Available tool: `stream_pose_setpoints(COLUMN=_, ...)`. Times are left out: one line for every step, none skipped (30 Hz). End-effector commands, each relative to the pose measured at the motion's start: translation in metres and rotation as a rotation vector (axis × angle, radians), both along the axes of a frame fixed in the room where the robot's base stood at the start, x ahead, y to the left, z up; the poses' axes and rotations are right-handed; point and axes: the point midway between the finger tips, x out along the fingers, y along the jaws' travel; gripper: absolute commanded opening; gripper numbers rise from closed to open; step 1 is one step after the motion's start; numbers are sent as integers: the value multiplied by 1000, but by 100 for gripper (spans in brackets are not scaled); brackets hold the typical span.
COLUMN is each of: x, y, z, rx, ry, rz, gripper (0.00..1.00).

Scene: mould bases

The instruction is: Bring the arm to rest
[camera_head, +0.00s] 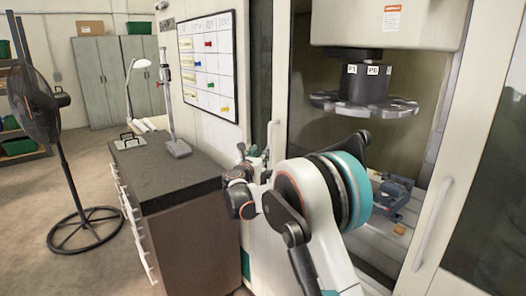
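My arm rises from the bottom of the view, with a large white and teal joint in front of the open machine. It bends left to a dark wrist beside the cabinet's right edge. My gripper (252,156) is small, dark and partly hidden behind the wrist, so its fingers are not clear. I cannot tell if it is open or holds anything. It appears near the machine's left door frame; I cannot tell if it touches it.
A dark-topped drawer cabinet (165,172) stands left of my arm, with a lamp (133,90) and a height gauge (174,120) on it. The machine's tool carousel (365,103) hangs above a blue vise (392,192). A fan (36,105) stands on the open floor at left.

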Motion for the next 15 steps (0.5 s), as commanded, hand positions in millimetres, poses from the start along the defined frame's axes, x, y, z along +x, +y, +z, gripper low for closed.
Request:
stream_pose_setpoints(x=-4, y=2, z=0, rx=0, ry=0, rz=1, gripper=34)
stream_pose_setpoints(x=-5, y=3, z=0, rx=0, ry=0, rz=1, gripper=34)
stream_pose_setpoints(x=-7, y=3, z=0, rx=0, ry=0, rz=1, gripper=34)
stream_pose_setpoints(x=-7, y=4, z=0, rx=0, ry=0, rz=1, gripper=34)
stream_pose_setpoints(x=-8, y=4, z=0, rx=0, ry=0, rz=1, gripper=34)
stream_pose_setpoints(x=-8, y=4, z=0, rx=0, ry=0, rz=1, gripper=34)
stream_pose_setpoints(x=-8, y=4, z=0, rx=0, ry=0, rz=1, gripper=34)
stream_pose_setpoints(x=-8, y=4, z=0, rx=0, ry=0, rz=1, gripper=34)
stream_pose_setpoints(x=-8, y=4, z=0, rx=0, ry=0, rz=1, gripper=34)
stream_pose_setpoints(x=-8, y=4, z=0, rx=0, ry=0, rz=1, gripper=34)
stream_pose_setpoints(x=-8, y=4, z=0, rx=0, ry=0, rz=1, gripper=34)
stream_pose_setpoints(x=-8, y=4, z=0, rx=0, ry=0, rz=1, gripper=34)
stream_pose_setpoints(x=-8, y=4, z=0, rx=1, ry=0, rz=1, gripper=34)
stream_pose_setpoints(x=-8, y=3, z=1, rx=3, ry=0, rz=0, gripper=34)
stream_pose_setpoints(x=-9, y=1, z=2, rx=13, ry=0, rz=-2, gripper=34)
